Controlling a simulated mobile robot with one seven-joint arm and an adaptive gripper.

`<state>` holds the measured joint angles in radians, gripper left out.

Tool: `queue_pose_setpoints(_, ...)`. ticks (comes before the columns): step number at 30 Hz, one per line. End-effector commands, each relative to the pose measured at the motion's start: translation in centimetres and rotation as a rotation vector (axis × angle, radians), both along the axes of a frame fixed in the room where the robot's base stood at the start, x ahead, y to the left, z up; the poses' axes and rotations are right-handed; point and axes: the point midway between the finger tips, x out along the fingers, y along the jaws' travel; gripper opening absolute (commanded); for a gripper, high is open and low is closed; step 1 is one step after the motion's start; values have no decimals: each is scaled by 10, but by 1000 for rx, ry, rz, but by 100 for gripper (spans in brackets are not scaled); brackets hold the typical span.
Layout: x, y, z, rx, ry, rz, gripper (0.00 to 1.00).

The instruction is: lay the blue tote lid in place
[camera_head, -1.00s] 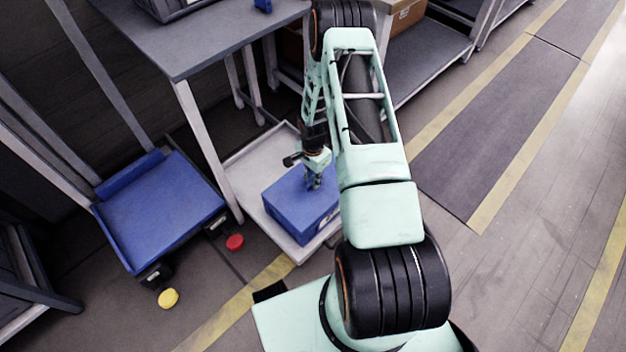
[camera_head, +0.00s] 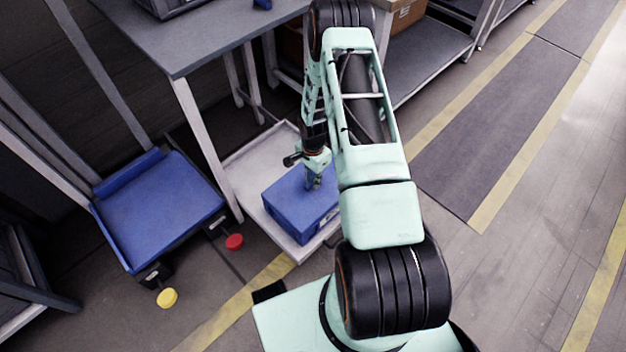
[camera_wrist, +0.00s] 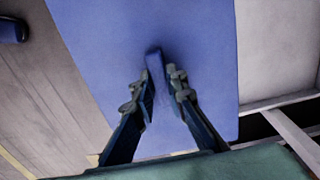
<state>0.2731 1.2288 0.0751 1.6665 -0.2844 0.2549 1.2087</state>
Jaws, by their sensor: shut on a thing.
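The blue tote (camera_head: 318,228) stands on a pale low platform below the table. Its blue lid (camera_head: 283,197) shows as a flat top over the tote, and I see no clear gap between them from the head view. My gripper (camera_head: 314,184) points down at the lid's top. In the wrist view, my gripper (camera_wrist: 163,82) is shut on the small upright handle (camera_wrist: 153,60) of the blue lid (camera_wrist: 200,40). The lid fills the middle of that view and hides whatever lies under it. The fine seating of its edges cannot be told.
The pale platform (camera_head: 250,165) has free room behind the tote. A grey table (camera_head: 215,35) with a white leg stands close on the left. A blue cart (camera_head: 160,210) is farther left, with red (camera_head: 234,241) and yellow (camera_head: 167,298) round knobs near it. Open floor lies right.

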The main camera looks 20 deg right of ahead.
Motion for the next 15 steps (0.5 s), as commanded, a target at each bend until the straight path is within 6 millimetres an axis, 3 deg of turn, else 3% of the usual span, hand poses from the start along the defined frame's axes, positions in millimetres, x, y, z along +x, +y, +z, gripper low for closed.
queue_pose_setpoints(6,0,0,0,0,0,0,0)
queue_pose_setpoints(7,0,0,0,0,0,0,16)
queue_pose_setpoints(9,0,0,0,0,0,0,23)
queue_pose_setpoints(12,0,0,0,0,0,0,33)
queue_pose_setpoints(15,0,0,0,0,0,0,33)
